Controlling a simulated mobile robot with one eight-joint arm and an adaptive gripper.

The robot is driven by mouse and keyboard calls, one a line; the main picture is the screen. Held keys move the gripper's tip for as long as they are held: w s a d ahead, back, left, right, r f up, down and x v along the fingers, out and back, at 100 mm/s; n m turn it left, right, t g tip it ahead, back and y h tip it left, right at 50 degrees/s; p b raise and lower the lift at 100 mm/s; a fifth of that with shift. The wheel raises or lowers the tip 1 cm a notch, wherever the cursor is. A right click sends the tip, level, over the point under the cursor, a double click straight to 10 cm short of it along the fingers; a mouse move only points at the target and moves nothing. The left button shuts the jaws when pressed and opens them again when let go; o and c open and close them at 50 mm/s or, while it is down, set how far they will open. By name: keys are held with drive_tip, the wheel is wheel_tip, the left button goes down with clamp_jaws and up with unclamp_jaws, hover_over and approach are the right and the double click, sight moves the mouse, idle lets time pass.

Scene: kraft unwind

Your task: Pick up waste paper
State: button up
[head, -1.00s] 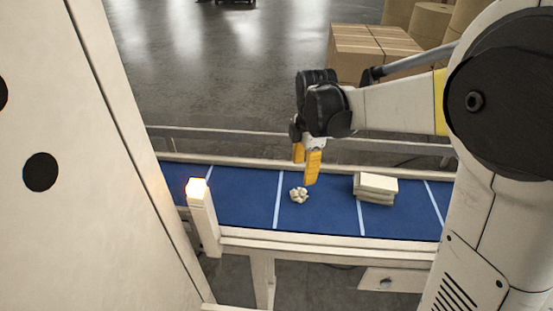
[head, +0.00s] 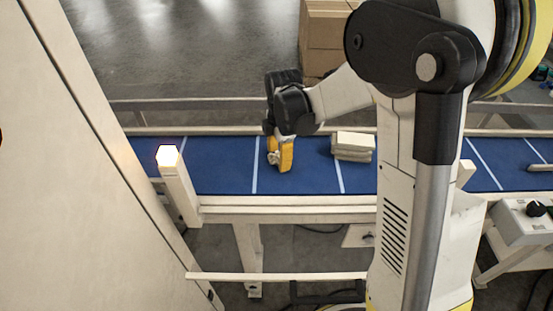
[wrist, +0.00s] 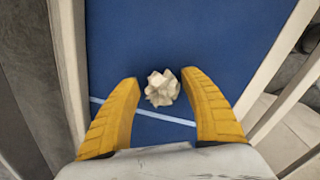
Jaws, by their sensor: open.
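The waste paper is a small crumpled off-white ball (wrist: 162,88) on the blue belt. In the wrist view it lies between and slightly beyond the two yellow fingertips. My gripper (wrist: 162,86) is open, one finger on each side of the ball, with a gap to both. In the head view my gripper (head: 280,168) points down over the belt, and the ball (head: 273,157) shows beside the yellow fingers, partly hidden by them. I cannot tell the exact height of the fingertips above the belt.
The blue conveyor belt (head: 217,170) has white cross lines and pale side rails. A stack of pale paper (head: 353,145) lies on it, right of my gripper. A lit post (head: 168,157) stands at the near left. Brown boxes (head: 322,40) stand behind.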

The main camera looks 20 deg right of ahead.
sight(278, 153)
drive_tip(key=shift+c, duration=0.6)
drive_tip(key=c, duration=0.4)
drive_tip(key=shift+r, duration=0.15)
drive_tip(key=shift+r, duration=0.2)
wheel_tip(278, 153, up, 4)
drive_tip(key=shift+p, duration=0.75)
drive_tip(key=d+r, duration=0.2)
drive_tip(key=d, duration=0.2)
drive_tip(key=s+d+r+p, duration=0.1)
drive_tip(key=d+r, duration=0.1)
drive_tip(key=d, duration=0.1)
drive_tip(key=s+d+r, duration=0.1)
drive_tip(key=d+r, duration=0.1)
drive_tip(key=d, duration=0.2)
drive_tip(key=shift+d+r+p, duration=0.2)
drive_tip(key=shift+d+p, duration=0.1)
drive_tip(key=shift+p, duration=0.1)
